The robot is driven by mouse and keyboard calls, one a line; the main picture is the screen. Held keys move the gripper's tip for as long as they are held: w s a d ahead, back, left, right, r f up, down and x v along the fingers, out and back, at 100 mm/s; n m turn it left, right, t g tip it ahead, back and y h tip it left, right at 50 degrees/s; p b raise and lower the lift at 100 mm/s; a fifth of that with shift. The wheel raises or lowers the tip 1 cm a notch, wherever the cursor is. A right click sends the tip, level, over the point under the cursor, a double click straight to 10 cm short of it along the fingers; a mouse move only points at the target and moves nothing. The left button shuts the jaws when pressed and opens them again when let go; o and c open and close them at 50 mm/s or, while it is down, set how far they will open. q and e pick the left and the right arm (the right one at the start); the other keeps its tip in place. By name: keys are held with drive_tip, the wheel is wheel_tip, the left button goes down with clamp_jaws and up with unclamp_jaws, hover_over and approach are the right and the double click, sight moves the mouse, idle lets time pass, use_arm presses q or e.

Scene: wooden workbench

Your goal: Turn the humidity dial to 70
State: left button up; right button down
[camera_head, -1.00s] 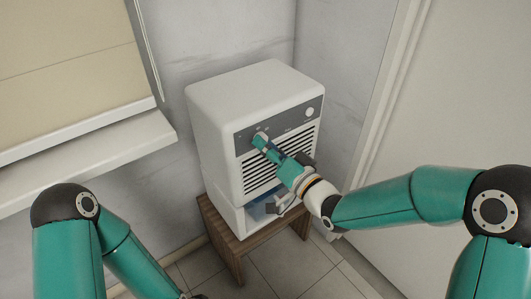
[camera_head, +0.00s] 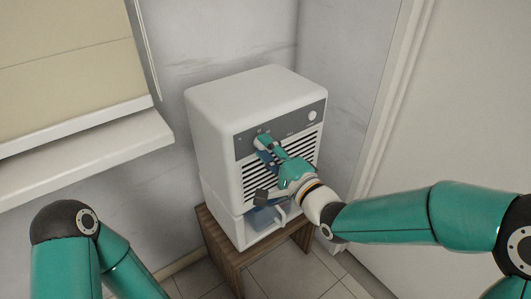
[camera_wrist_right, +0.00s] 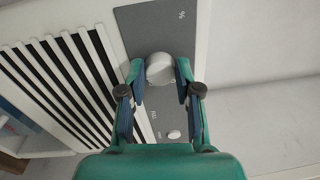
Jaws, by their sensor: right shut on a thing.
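The humidity dial (camera_wrist_right: 159,68) is a round, pale knob on the grey control panel (camera_wrist_right: 140,22) of a white dehumidifier (camera_head: 250,88). My right gripper (camera_wrist_right: 158,76) is shut on the dial, with one fingertip on each side of it in the right wrist view. In the head view the right gripper (camera_head: 260,142) reaches the left part of the panel and mostly hides the dial. A "%" mark shows on the panel above the dial in the wrist view. I cannot read any setting. My left gripper is out of view.
A second white knob (camera_head: 312,115) sits at the panel's right end. Black vent slats (camera_head: 262,182) lie below the panel. The machine stands on a small wooden stool (camera_head: 222,243) in a corner, between a window sill (camera_head: 95,160) and a pale door (camera_head: 465,100).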

drive_tip(key=shift+f+m+h, duration=0.3)
drive_tip(key=shift+f+m, duration=0.1)
drive_tip(key=shift+m, duration=0.2)
drive_tip(key=shift+d, duration=0.1)
drive_tip(key=c, duration=0.8)
unclamp_jaws()
drive_tip(key=shift+c, duration=0.2)
drive_tip(key=shift+o, duration=0.2)
drive_tip(key=shift+r, duration=0.2)
drive_tip(key=v, duration=1.2)
